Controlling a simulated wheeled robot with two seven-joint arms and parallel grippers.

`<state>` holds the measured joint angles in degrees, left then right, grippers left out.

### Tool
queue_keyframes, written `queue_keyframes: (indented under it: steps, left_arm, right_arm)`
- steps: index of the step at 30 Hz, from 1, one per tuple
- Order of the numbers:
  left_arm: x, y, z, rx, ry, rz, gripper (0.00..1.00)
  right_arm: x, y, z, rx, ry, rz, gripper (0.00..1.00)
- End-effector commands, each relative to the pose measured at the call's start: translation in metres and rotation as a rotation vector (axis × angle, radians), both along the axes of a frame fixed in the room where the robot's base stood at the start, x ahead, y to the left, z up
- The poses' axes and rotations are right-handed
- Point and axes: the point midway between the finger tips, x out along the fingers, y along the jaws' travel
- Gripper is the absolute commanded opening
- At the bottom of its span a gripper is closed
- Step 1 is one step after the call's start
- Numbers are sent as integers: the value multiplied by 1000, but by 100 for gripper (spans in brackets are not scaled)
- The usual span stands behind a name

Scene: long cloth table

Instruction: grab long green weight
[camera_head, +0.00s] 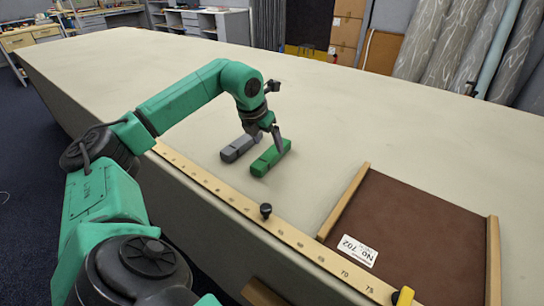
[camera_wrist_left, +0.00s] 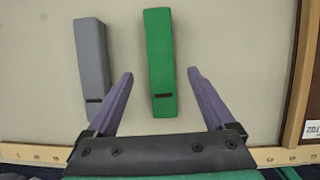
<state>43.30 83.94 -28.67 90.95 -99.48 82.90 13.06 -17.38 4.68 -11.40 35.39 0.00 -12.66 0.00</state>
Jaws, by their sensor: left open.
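The long green weight (camera_head: 270,158) lies on the cloth table, near the ruler strip. In the left wrist view the green weight (camera_wrist_left: 160,62) runs upright in the picture, its near end reaching in between my two finger tips. My left gripper (camera_head: 264,132) is over the weights with its fingers apart; in the wrist view the left gripper (camera_wrist_left: 159,75) has one finger on each side of the green weight, with gaps on both sides. I cannot tell how high the fingers are above the cloth. My right gripper does not show.
A grey weight (camera_head: 240,148) lies beside the green one, and in the wrist view the grey weight (camera_wrist_left: 92,65) is left of it. A wooden ruler strip (camera_head: 230,198) with a black knob (camera_head: 266,210) edges the table. A brown tray (camera_head: 415,235) stands at right. The far cloth is clear.

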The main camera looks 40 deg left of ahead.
Motion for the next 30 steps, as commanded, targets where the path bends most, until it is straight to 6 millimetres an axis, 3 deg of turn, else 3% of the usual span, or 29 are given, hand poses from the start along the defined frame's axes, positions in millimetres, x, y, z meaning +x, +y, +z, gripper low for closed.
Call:
queue_keyframes:
  steps: [6, 13, 20, 30]
  left_arm:
    - [15, 1, -35, -1, 2, -1, 88]
    - [16, 2, -39, 0, 0, -2, 88]
    - [16, 2, -39, -1, 0, -1, 0]
    - [17, 2, -36, -1, -5, -1, 0]
  right_arm:
    - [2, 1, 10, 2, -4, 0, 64]
    - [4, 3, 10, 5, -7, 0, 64]
    - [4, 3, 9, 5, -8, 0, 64]
    - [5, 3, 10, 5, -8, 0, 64]
